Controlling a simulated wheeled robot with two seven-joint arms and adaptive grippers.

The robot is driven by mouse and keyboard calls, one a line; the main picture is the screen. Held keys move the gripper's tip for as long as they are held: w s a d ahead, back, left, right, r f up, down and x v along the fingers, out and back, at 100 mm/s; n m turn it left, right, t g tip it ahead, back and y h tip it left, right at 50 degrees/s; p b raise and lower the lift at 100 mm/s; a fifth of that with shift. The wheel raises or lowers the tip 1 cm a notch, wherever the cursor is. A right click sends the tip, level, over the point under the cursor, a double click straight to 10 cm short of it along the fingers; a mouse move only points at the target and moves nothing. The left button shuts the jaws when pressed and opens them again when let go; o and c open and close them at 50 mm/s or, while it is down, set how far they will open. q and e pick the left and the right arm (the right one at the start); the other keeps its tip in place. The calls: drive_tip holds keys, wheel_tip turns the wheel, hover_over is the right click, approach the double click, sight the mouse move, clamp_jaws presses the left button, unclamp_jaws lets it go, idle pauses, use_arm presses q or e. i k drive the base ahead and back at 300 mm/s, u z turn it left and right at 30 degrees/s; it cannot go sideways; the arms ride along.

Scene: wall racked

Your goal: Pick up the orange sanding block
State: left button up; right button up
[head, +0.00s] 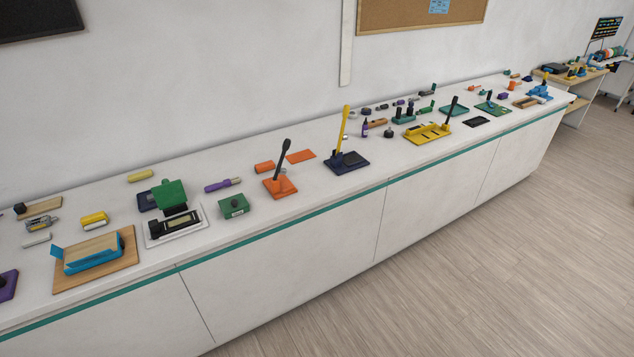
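An orange block (265,167) lies on the white counter, behind an orange base with a dark upright lever (280,187). A flat orange piece (301,156) lies just to the right of the block. Farther right along the counter are smaller orange things, one near the back (473,88) and one near the far end (527,78). They are too small to identify. I cannot tell for sure which orange thing is the sanding block. Neither of my grippers shows in the head view.
The long white counter (340,193) runs along the wall, crowded with tools. Near the orange block are a purple-handled tool (222,185), a green box (234,206) and a dark base with a yellow lever (346,160). Wooden floor (470,260) in front is clear.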

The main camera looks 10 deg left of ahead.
sight(263, 168)
drive_tip(key=z, duration=0.65)
drive_tip(key=k, duration=0.15)
drive_tip(key=u, duration=1.75)
drive_tip(key=i, duration=1.25)
drive_tip(key=z, duration=0.7)
drive_tip(key=i, duration=0.6)
drive_tip(key=z, duration=0.75)
